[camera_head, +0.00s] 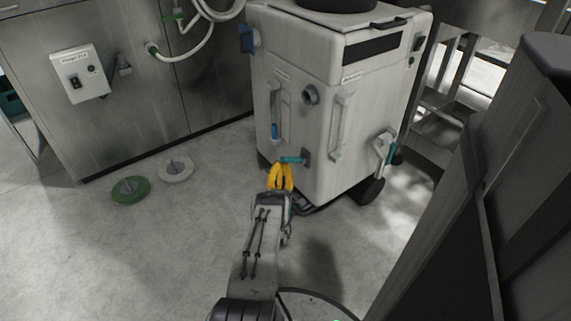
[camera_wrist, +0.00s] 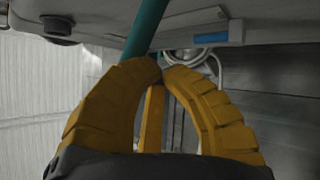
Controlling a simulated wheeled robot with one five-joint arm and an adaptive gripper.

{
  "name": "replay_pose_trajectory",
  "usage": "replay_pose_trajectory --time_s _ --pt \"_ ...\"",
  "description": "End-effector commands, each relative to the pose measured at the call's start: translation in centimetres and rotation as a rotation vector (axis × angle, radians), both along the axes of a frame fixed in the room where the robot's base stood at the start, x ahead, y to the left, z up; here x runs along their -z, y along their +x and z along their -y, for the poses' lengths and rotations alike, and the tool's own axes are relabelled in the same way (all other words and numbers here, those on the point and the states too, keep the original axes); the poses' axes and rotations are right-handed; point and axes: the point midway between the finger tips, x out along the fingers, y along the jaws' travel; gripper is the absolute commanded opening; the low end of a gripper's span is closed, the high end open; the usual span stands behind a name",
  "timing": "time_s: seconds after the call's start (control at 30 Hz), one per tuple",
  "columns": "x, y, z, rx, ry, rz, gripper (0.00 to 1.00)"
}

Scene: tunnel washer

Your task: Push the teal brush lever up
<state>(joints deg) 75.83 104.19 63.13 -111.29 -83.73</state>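The teal brush lever (camera_head: 292,160) sticks out to the left from a dark mount low on the front of the white machine (camera_head: 325,110). My gripper (camera_head: 280,167) has yellow fingers and is just below the lever's left end. In the wrist view, the fingertips of my gripper (camera_wrist: 162,66) meet, with nothing seen between them. There the teal lever (camera_wrist: 146,28) runs down from the top edge and passes behind the left fingertip. I cannot tell whether they touch.
A green disc (camera_head: 130,190) and a pale disc (camera_head: 175,170) lie on the floor at left. A grey cabinet wall (camera_head: 130,110) with a control box (camera_head: 80,74) stands behind them. A dark structure (camera_head: 490,190) fills the right side.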

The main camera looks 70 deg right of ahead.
Motion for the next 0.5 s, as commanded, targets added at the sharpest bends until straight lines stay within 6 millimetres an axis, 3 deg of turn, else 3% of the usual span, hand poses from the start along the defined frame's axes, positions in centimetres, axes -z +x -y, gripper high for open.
replay_pose_trajectory --time_s 0.5 --pt "0.32 0.04 -0.07 -0.001 -0.001 0.000 0.00"
